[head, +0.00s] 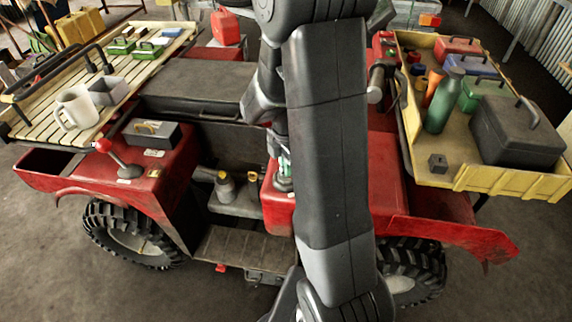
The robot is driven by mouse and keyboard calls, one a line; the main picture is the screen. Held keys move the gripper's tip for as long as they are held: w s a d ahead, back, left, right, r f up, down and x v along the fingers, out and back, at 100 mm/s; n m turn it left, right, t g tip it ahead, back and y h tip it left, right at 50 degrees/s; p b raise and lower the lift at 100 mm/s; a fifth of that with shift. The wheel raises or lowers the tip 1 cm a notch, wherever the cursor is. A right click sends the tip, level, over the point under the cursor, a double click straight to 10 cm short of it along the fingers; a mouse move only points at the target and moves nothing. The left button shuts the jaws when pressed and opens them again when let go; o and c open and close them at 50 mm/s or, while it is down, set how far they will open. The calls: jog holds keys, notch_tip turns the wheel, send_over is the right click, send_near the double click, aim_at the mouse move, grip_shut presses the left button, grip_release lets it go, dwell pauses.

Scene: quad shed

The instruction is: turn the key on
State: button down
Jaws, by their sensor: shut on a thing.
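My gripper (283,165) points down at the red body panel in the middle of the quad, just left of my upright arm link. It is partly hidden by my own arm. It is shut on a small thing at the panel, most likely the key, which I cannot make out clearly. A little green and pale colour shows at the gripper's lower end. The red quad (170,185) stands side-on, and my arm hides its middle. Whether the key is turned cannot be seen.
A slatted rack (45,95) at the left holds a white mug (75,108) and boxes. A lever with a red knob (103,146) stands below it. A yellow tray (520,182) at the right holds a green bottle (444,100) and toolboxes.

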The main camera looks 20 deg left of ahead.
jog(key=m, duration=0.4)
jog(key=shift+m, duration=0.4)
jog(key=c, duration=1.5)
grip_release()
notch_tip(320, 180, up, 8)
jog(key=p, duration=0.5)
jog(key=shift+p, duration=0.4)
